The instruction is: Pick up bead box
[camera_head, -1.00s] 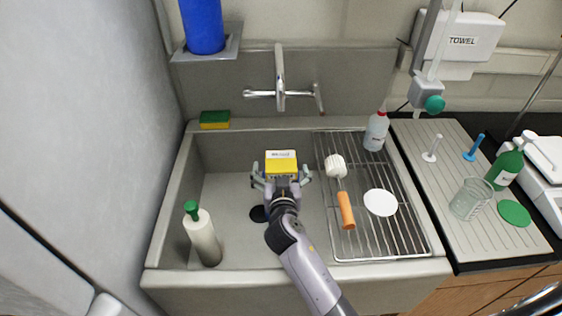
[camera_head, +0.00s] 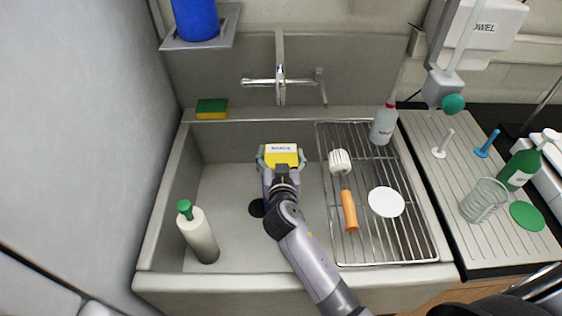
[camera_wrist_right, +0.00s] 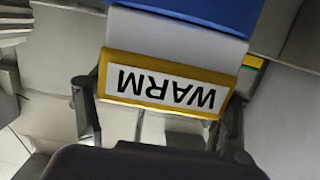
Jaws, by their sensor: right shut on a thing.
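The bead box is a yellow box (camera_head: 283,156) with a white label on top, in the sink basin. In the right wrist view, its near face (camera_wrist_right: 168,84) has a yellow border and a white panel reading WARM upside down. My right gripper (camera_head: 281,158) is shut on the box, with a finger against each side. In the right wrist view, the fingers (camera_wrist_right: 160,118) stand on either side of the yellow face. The underside of the box is hidden, so I cannot tell whether it touches the basin floor. My left gripper is not in view.
A white bottle with a green cap (camera_head: 197,233) stands at the basin's left. The faucet (camera_head: 280,83) is behind. The basin floor (camera_head: 225,200) left of my arm is clear.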

